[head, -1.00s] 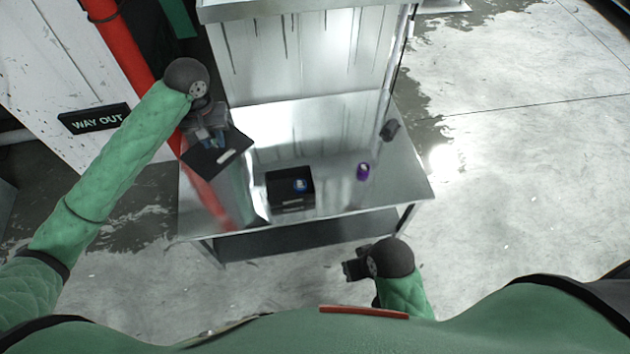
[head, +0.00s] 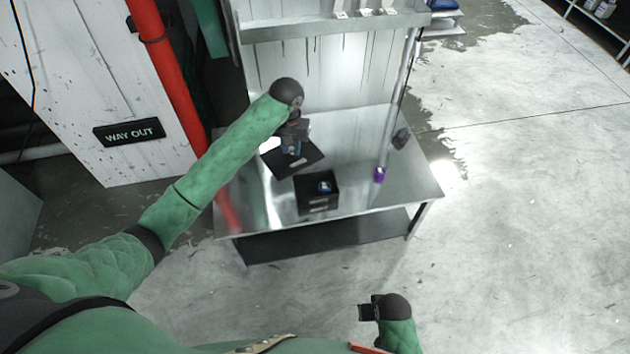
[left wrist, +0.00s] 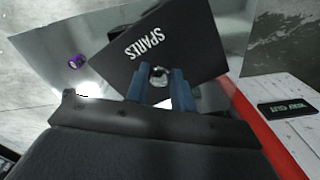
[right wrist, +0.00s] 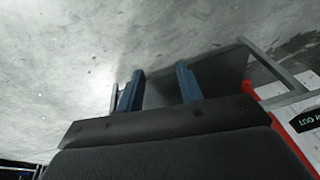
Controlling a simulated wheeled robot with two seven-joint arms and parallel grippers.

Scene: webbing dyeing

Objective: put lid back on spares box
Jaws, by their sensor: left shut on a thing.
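The black lid (head: 284,168), marked SPARES in the left wrist view (left wrist: 178,35), is held by my left gripper (head: 292,148). The fingers are shut on a small round knob (left wrist: 160,74) on the lid's top. The lid is behind and slightly left of the open black spares box (head: 318,204), and looks raised above the metal table. A blue item (head: 325,187) shows inside the box. My right gripper (head: 367,309) is open and empty, low in front of the table; its spread fingers show in the right wrist view (right wrist: 160,88).
The metal table (head: 355,200) has a purple item (head: 379,175) right of the box and a dark lump (head: 401,138) near its right edge. A backboard and post stand behind. A red pipe (head: 172,75) and a WAY OUT sign (head: 129,132) are at left.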

